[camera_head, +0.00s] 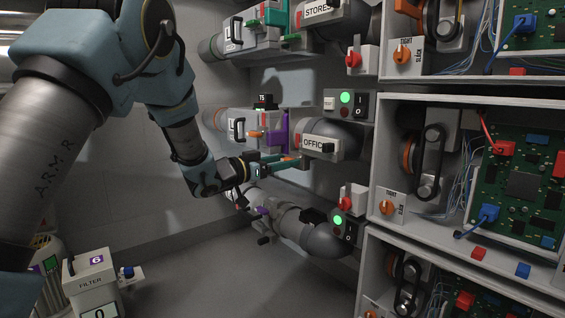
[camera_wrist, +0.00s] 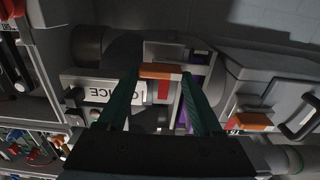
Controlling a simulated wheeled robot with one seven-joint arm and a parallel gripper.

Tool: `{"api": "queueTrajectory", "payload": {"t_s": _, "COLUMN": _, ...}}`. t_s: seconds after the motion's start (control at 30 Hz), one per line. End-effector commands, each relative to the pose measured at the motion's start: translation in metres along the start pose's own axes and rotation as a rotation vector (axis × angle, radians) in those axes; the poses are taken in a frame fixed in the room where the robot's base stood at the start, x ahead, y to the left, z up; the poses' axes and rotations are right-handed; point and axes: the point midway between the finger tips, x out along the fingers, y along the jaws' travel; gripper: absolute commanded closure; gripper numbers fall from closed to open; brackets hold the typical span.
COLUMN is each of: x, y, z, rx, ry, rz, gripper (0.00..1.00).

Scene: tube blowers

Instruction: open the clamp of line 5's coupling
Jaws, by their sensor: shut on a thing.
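The OFFICE line's coupling shows in the head view as a purple band (camera_head: 283,126) between a grey housing and the dark pipe with the OFFICE label (camera_head: 320,146). In the wrist view the purple band (camera_wrist: 194,82) lies behind my right-hand finger. My gripper (camera_head: 292,162) reaches in from the left, just below this coupling. In the wrist view my gripper (camera_wrist: 160,74) has its green fingers at the two ends of an orange handle (camera_wrist: 160,71), shut on it. I cannot read a line number 5 clearly; a small black display (camera_head: 265,98) on the housing seems to read 75.
A second orange handle (camera_head: 256,134) sits on the grey housing to the left. The STORES line (camera_head: 318,10) runs above, and another pipe (camera_head: 312,232) with a purple band below. Open-fronted cabinets (camera_head: 376,150) crowd the right. A filter box (camera_head: 92,270) stands at lower left.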

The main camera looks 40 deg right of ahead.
Motion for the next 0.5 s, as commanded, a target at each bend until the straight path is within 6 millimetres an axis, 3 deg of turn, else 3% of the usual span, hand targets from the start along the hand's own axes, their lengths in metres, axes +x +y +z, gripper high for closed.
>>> {"api": "queueTrajectory", "payload": {"t_s": 0.5, "x": -0.0008, "y": -0.0009, "z": -0.0031, "rx": -0.057, "ry": -0.001, "rz": -0.001, "gripper": 1.00}}
